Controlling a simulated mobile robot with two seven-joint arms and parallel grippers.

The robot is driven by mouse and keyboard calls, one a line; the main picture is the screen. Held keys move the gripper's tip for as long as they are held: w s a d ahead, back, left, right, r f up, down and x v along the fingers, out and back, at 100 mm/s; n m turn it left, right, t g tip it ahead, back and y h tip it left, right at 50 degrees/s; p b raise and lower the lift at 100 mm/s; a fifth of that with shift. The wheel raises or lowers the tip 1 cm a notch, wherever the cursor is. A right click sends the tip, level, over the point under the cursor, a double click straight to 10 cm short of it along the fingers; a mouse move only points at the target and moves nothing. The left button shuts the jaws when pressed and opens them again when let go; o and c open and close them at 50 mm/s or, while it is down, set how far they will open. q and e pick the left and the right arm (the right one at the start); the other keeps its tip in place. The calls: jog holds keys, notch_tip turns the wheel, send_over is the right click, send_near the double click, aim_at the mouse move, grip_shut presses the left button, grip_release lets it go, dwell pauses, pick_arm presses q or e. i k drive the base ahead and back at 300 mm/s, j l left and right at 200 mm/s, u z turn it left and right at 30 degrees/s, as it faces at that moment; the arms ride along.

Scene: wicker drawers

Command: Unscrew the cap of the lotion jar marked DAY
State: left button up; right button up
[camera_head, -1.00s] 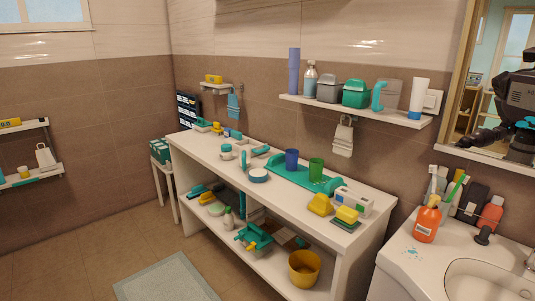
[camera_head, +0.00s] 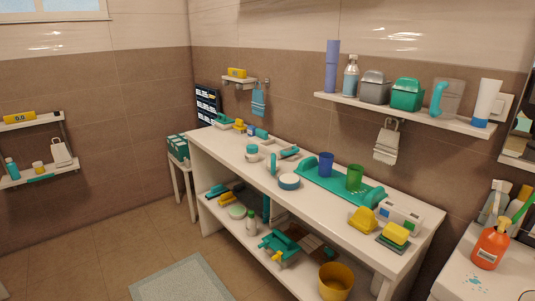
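No label reading DAY can be made out, so I cannot tell which jar is meant. A small white jar with a teal top (camera_head: 252,150) stands on the white counter, left of its middle. A wider, low round container in white and teal (camera_head: 289,182) sits nearer the counter's front edge. A small pale jar with a yellow part (camera_head: 38,168) stands on the left wall shelf. Neither of my grippers is in view.
The white counter (camera_head: 330,215) also bears a teal tray (camera_head: 318,183) with a blue cup (camera_head: 326,164) and a green cup (camera_head: 355,178). A yellow bucket (camera_head: 336,281) is on its lower shelf. An orange pump bottle (camera_head: 491,245) stands by the sink. Floor in front is clear around a mat (camera_head: 180,280).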

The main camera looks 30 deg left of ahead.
aim_at(254, 157)
jog(key=i+j+z, duration=0.25)
jog(key=j, duration=0.6)
jog(key=j+z, duration=0.25)
jog(key=j, duration=0.55)
jog(key=j+z, duration=0.1)
jog(key=j, duration=1.65)
